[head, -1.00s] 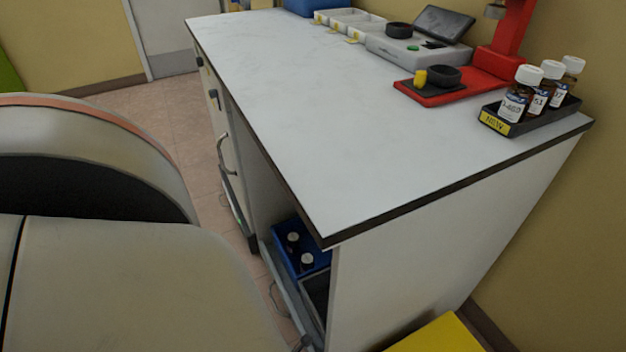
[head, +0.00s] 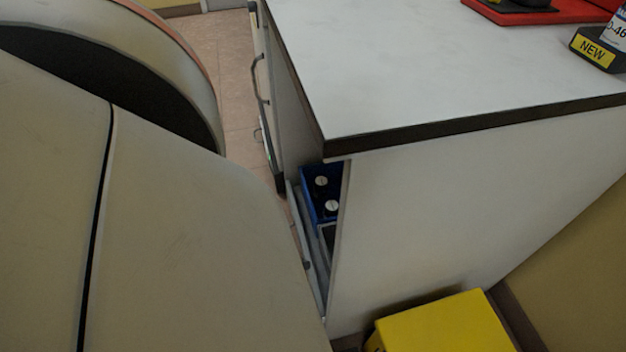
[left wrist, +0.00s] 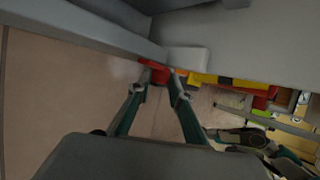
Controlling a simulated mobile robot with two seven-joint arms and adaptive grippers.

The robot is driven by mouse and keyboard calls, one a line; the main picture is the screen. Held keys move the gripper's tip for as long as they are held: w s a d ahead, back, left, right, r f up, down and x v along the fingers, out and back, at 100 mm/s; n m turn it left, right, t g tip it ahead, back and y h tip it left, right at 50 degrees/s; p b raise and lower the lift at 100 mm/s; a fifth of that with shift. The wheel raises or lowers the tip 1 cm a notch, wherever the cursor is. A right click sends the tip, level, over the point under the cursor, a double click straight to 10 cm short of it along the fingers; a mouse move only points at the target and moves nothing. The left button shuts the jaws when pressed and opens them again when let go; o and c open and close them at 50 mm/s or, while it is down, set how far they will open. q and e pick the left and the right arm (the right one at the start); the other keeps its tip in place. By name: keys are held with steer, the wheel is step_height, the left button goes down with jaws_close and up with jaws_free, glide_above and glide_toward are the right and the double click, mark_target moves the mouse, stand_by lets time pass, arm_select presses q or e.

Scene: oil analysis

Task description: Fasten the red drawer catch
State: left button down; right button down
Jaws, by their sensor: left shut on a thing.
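In the left wrist view, my left gripper (left wrist: 163,72) is shut on the red catch (left wrist: 158,71), just below a grey edge. The fingers hide part of the catch. In the head view, neither gripper shows, and a large pale part of my arm covers the left side. The low drawer (head: 306,240) at the cabinet's open side shows as a narrow grey strip. The catch is hidden there. A dark and teal part at the lower right of the wrist view may be my right gripper, but its jaws are unclear.
A blue crate (head: 309,188) with white-capped bottles sits low inside the cabinet. The white worktop (head: 430,70) has a dark overhanging edge. A yellow box (head: 440,325) stands on the floor by the cabinet's side. A black "NEW" tray (head: 590,48) is at the worktop's right.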

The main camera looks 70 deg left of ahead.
arm_select(q)
steer(key=shift+s, duration=0.1)
stand_by(0.4)
steer(key=c, duration=1.8)
jaws_free()
steer(key=shift+c, duration=0.2)
steer(key=v, duration=1.2)
steer(key=shift+f, duration=0.1)
